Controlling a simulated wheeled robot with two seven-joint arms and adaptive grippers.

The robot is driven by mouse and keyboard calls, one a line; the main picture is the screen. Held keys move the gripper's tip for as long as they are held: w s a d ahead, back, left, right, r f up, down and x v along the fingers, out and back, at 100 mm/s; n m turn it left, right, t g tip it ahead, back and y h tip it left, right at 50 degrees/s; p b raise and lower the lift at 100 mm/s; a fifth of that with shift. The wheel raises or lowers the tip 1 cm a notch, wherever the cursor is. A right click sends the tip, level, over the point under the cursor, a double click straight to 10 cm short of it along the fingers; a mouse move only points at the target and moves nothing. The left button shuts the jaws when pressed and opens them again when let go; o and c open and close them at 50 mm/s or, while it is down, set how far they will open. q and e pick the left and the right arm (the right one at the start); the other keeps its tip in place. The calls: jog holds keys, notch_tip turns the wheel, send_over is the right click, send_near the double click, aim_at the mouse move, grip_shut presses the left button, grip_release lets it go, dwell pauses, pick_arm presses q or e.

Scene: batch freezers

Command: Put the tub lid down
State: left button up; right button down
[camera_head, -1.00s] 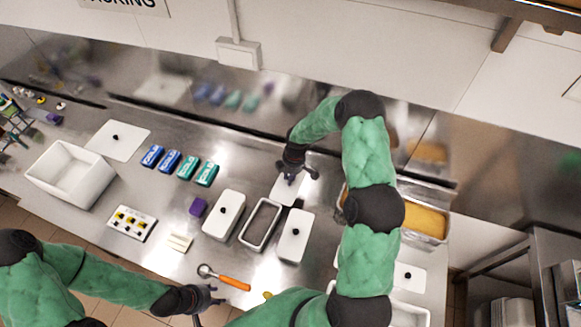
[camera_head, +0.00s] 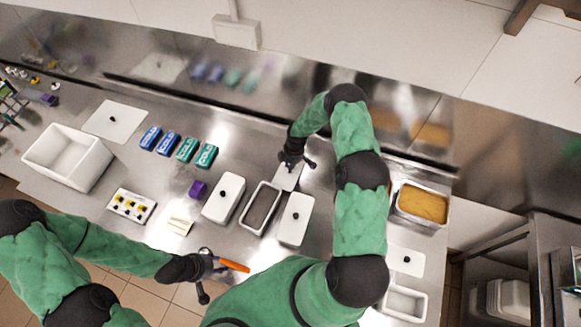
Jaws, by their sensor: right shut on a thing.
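My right gripper (camera_head: 292,164) is shut on a small white tub lid (camera_head: 288,180), behind the row of tubs. The gripper covers part of the lid, and I cannot tell whether the lid touches the counter. An open white tub (camera_head: 246,228) with a greyish inside stands just in front of it, between two tubs with white lids and black knobs, one on the left (camera_head: 223,203) and one on the right (camera_head: 295,226). My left gripper (camera_head: 212,274) is open near the front edge, beside the orange handle (camera_head: 235,266) of a scoop whose head is hidden.
Blue and teal packs (camera_head: 187,149) and a purple block (camera_head: 198,189) lie left of the tubs. A large white bin (camera_head: 96,171) and its lid (camera_head: 115,121) stand further left. A steel pan (camera_head: 416,216) of orange-yellow food is at the right. Bare counter lies behind the tubs.

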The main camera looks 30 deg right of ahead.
notch_tip(320, 180, down, 2)
jog(key=shift+f, duration=0.1)
jog(key=c, duration=1.1)
grip_release()
